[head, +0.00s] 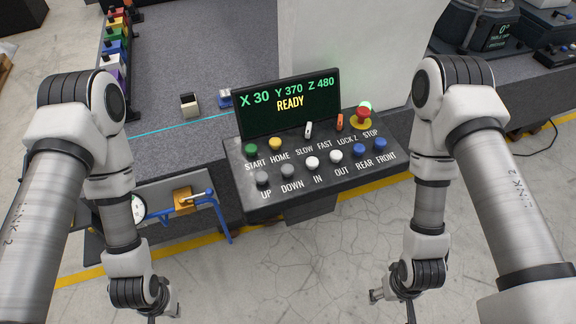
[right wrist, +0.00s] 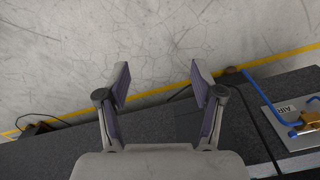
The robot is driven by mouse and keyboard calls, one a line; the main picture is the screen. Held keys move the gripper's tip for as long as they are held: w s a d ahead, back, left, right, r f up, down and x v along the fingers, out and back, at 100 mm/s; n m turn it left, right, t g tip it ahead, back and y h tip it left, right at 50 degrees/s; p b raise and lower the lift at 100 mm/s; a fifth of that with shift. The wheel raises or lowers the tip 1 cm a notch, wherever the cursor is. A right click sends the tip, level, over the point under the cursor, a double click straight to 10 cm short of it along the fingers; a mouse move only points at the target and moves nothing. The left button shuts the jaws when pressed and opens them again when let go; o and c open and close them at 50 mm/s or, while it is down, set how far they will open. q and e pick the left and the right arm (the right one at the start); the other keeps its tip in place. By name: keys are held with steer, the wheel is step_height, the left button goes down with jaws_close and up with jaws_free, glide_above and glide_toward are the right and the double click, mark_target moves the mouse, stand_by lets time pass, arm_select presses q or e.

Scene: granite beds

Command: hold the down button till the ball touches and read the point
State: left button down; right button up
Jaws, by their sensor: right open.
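The down button (head: 288,171) is a grey knob in the front row of the dark control panel (head: 330,185), beside the grey up button (head: 262,177). The tilted screen (head: 289,104) reads X 30, Y 370, Z 480 and READY. The ball is not in sight. My left gripper (head: 165,312) is low at the bottom left, cut by the picture's edge, so its opening is unclear. My right gripper (head: 391,306) is low, right of and in front of the panel. In the right wrist view it (right wrist: 159,84) is open and empty.
Start, home, in, out, rear, front and red stop (head: 362,116) controls crowd the panel. Behind is the granite bed (head: 185,60) with a small block (head: 189,105). A tray with a blue hose (head: 220,219) stands left of the panel. The floor in front is clear.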

jaws_close()
stand_by(1.4)
